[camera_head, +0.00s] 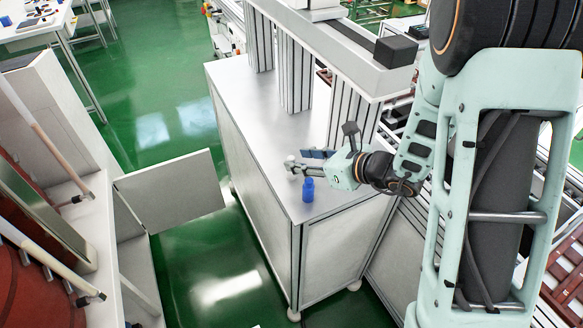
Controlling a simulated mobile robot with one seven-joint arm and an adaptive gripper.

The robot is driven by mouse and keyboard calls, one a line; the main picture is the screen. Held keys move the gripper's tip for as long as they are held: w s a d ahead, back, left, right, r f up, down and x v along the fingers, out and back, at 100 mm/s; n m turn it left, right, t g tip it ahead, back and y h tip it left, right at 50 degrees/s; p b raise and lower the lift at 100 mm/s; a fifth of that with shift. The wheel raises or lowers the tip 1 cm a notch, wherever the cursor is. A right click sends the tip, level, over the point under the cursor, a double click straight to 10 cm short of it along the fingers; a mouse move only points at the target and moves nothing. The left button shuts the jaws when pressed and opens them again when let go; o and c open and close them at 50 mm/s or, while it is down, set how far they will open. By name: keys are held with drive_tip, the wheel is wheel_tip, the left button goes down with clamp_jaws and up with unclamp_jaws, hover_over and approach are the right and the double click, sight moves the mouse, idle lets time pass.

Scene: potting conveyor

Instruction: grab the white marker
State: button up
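My gripper (299,164) reaches left from the pale green wrist, low over the grey metal cabinet top (262,128). A small whitish piece (290,159) shows at its fingertips. It is too small to tell whether this is the white marker or part of the fingers. I cannot tell whether the fingers are open or shut on it. A blue bottle (308,191) stands upright on the cabinet top just below the gripper in the picture, close to the fingers. I make out no other white marker.
Metal posts (295,75) carry a conveyor beam (345,48) behind the gripper, with a black box (396,51) on it. A white panel (171,190) juts out at left. The cabinet top left of the gripper is clear. Green floor (212,262) lies between.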

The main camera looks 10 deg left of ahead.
sight(292, 158)
drive_tip(key=shift+x, duration=2)
drive_tip(key=shift+r, duration=0.15)
drive_tip(key=shift+c, duration=0.4)
clamp_jaws()
